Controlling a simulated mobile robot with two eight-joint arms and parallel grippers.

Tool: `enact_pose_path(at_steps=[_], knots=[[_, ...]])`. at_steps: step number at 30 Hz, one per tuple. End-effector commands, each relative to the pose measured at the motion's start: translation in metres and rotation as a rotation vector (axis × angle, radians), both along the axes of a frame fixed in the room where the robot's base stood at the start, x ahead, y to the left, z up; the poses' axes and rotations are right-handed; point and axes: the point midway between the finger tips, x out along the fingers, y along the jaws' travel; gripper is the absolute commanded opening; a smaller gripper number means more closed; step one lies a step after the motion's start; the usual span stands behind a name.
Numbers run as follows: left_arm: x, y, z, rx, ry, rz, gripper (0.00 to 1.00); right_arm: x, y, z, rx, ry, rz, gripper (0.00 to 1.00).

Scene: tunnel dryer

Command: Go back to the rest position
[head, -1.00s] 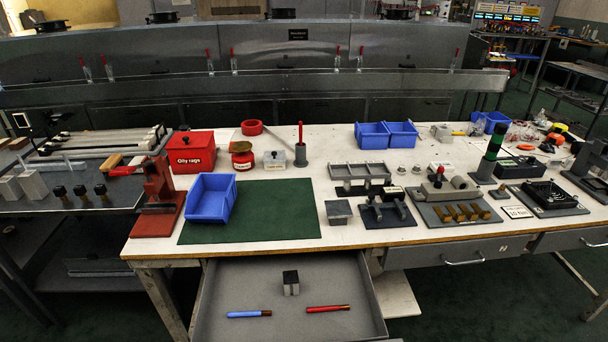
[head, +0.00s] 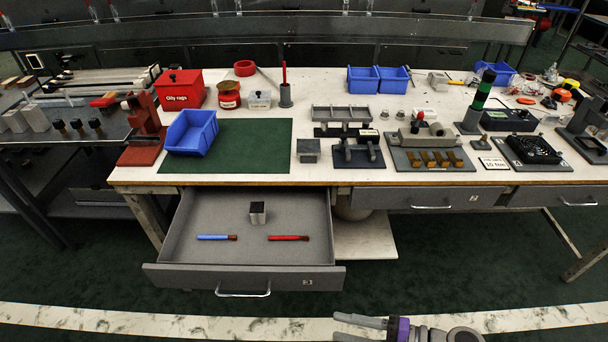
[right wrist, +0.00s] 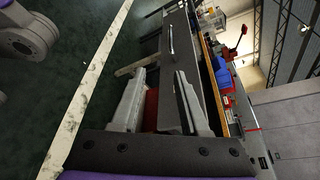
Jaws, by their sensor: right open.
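My right gripper (head: 347,328) shows at the bottom of the head view, its two grey fingers apart and pointing left. It is in front of the workbench, low and clear of it, with nothing seen between the fingers. In the right wrist view the open fingers (right wrist: 158,78) frame part of the bench front, with a dark red patch I cannot identify between them. My left gripper is not in view.
The drawer (head: 180,273) stands pulled out, holding a blue stick (head: 215,237), a red stick (head: 287,238) and a small block (head: 257,212). The workbench top (head: 330,105) carries several bins and fixtures. A pale marbled floor strip (head: 150,320) crosses the open green floor before it.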

Motion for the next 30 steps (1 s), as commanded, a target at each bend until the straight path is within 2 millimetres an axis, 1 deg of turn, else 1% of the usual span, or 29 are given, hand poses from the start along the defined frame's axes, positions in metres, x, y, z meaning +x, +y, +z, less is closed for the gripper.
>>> enact_pose_path(at_steps=[3,8,11,13,16,20,27,28,30], knots=[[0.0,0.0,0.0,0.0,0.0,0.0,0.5,-0.005,0.008,-0.014,-0.156,0.01,0.023,0.45],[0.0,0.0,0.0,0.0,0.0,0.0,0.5,-0.016,0.007,-0.034,-0.403,-0.003,0.067,0.45],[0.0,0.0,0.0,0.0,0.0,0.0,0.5,-0.026,0.0,-0.045,-0.591,-0.036,0.113,0.45],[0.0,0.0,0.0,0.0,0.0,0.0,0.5,-0.034,-0.009,-0.051,-0.742,-0.076,0.156,0.45],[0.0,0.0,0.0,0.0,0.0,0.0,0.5,-0.043,-0.028,-0.053,-0.957,-0.153,0.226,0.45],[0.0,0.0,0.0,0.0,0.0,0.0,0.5,-0.051,-0.052,-0.049,-1.185,-0.262,0.316,0.45],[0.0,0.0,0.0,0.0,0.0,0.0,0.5,-0.055,-0.087,-0.027,-1.507,-0.473,0.468,0.45],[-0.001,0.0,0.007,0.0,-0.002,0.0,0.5,-0.055,-0.089,-0.019,-1.526,-0.487,0.476,0.45],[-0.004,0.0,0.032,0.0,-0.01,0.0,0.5,-0.057,-0.089,0.005,-1.52,-0.483,0.464,0.45]])
